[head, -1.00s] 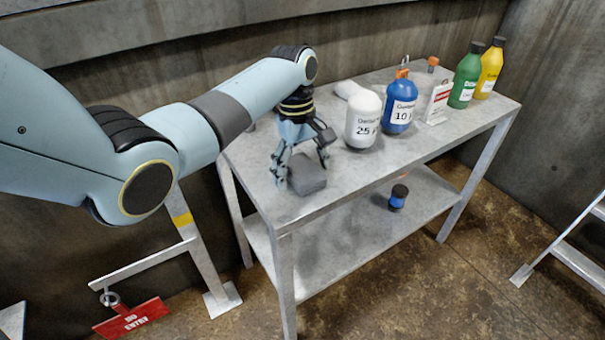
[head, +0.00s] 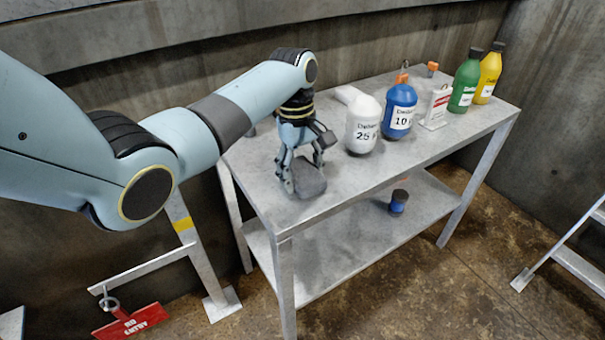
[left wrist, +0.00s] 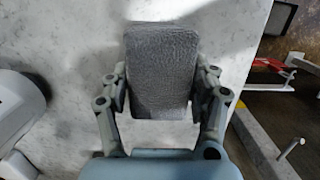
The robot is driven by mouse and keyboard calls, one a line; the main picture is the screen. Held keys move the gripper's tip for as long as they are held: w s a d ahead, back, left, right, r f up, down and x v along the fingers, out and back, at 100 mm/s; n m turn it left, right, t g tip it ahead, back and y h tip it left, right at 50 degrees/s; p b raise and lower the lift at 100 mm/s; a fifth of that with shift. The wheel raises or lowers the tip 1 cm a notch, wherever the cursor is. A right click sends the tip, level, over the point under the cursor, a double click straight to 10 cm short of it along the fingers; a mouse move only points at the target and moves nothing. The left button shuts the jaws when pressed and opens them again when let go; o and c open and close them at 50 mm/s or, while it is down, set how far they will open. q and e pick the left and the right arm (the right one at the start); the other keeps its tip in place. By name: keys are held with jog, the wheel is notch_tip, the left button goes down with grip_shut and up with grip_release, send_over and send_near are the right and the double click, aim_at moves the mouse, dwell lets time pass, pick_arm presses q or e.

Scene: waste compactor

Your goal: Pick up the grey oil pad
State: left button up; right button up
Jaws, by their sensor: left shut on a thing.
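The grey oil pad (head: 308,181) is a soft-looking grey block at the near left end of the metal table (head: 345,200). In the left wrist view the pad (left wrist: 161,70) lies between both fingers of my left gripper (left wrist: 163,98), which press on its sides. In the head view my left gripper (head: 303,178) points down and is shut on the pad, partly hiding it. I cannot tell whether the pad still touches the tabletop. My right gripper is in neither view.
On the table stand a white container (head: 362,124), a blue container (head: 399,110), a small white sign (head: 437,107), a green bottle (head: 464,80) and a yellow bottle (head: 489,73). A barrier with a red no-entry sign (head: 131,321) is at lower left.

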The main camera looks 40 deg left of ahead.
aim_at(305, 173)
pick_arm(q)
jog(key=r+p, duration=0.1)
jog(key=r, duration=0.3)
jog(key=shift+d+r, duration=0.1)
jog(key=shift+d, duration=0.1)
jog(key=s+d+r+p, duration=0.1)
jog(key=s+d+r, duration=0.4)
jog(key=d, duration=0.5)
jog(key=shift+r, duration=0.7)
jog(key=shift+s, duration=0.1)
